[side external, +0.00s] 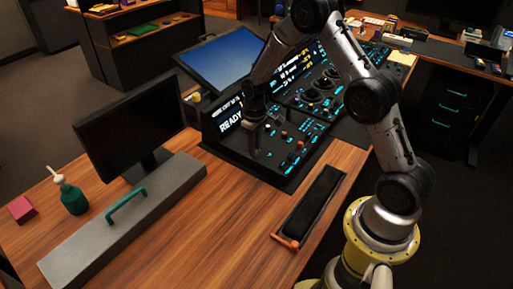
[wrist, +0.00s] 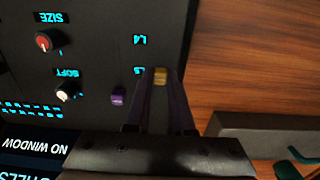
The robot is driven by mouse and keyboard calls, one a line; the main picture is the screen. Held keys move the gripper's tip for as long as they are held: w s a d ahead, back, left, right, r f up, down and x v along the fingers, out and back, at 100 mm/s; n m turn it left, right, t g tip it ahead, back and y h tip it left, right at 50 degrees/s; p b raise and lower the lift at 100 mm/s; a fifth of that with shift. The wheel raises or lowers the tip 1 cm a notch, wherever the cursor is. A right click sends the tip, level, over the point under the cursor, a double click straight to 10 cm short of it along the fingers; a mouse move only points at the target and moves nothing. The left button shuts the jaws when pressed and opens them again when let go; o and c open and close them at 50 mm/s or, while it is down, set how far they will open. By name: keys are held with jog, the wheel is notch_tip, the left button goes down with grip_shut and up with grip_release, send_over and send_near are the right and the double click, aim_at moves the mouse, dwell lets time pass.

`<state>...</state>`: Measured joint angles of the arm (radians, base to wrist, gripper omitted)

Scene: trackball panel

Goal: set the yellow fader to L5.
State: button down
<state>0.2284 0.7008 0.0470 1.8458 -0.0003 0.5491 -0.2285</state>
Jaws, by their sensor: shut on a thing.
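The yellow fader (wrist: 160,76) shows as a small yellow cap near the edge of the dark panel in the wrist view. My gripper (wrist: 161,78) is shut on it, with a finger at each side of the cap. The fader is level with a cyan label just left of it that looks like L5 (wrist: 138,71), upside down. The L4 label (wrist: 140,40) is farther up. The slot under the cap is hidden. In the side view my gripper (side external: 254,148) is down at the left part of the panel (side external: 285,175), and the yellow cap cannot be made out.
A purple fader cap (wrist: 118,96) sits close left of my fingers. A red knob (wrist: 43,41) and a white knob (wrist: 63,92) stand farther left. A monitor (side external: 130,130) and a grey case with a green handle (side external: 130,215) are left of the panel.

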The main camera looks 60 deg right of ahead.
jog(key=c, duration=0.8)
grip_release()
jog(key=shift+o, duration=0.2)
jog(key=shift+r, duration=0.1)
notch_tip(320, 180, up, 14)
